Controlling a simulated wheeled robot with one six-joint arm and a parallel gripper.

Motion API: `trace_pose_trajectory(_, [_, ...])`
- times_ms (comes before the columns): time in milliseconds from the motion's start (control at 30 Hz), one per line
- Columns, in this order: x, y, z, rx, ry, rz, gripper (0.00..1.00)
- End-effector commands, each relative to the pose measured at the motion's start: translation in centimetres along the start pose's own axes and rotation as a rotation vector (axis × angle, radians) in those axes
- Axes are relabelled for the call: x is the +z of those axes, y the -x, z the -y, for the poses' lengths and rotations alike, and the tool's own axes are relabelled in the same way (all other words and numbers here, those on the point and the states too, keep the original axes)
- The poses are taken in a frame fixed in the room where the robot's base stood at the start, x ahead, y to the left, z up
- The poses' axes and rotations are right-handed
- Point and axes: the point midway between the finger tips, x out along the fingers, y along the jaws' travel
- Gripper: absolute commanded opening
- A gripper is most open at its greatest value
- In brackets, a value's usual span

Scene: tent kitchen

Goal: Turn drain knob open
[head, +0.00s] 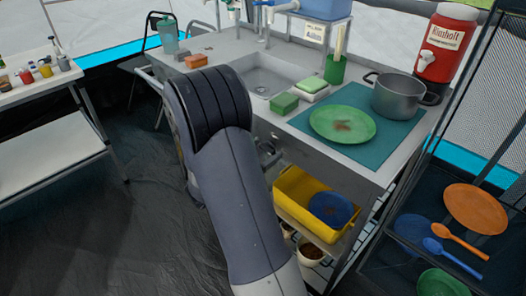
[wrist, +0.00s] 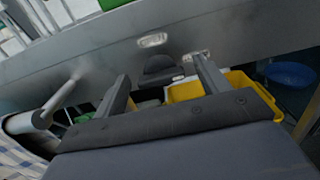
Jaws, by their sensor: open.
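In the wrist view, my gripper (wrist: 160,70) is open, with its two fingers apart and pointing at the grey front panel below the sink. A dark grey knob-like part (wrist: 158,70), which looks like the drain knob, shows between the fingertips. I see no clear contact with it. Its exact angle is hard to tell. In the head view, my arm covers most of the area in front of the sink (head: 285,72), and the knob cannot be made out clearly there.
A yellow bin (head: 290,186) with a blue bowl (head: 331,207) sits on the shelf under the counter, and the bin shows close behind the right finger in the wrist view. A green plate (head: 342,122) and a pot (head: 398,96) stand on the counter. A towel (wrist: 22,155) hangs at left.

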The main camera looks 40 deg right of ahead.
Motion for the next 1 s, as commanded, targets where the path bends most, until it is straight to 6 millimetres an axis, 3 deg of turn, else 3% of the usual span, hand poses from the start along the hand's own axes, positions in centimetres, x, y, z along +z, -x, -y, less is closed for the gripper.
trace_pose_trajectory(167, [0.01, 0.01, -0.01, 0.0, 0.0, 0.0, 0.7])
trace_pose_trajectory(700, [-0.01, 0.03, -0.01, 0.0, 0.0, 0.0, 0.26])
trace_pose_trajectory(1000, [0.16, 0.03, -0.01, 0.0, 0.04, -0.001, 0.26])
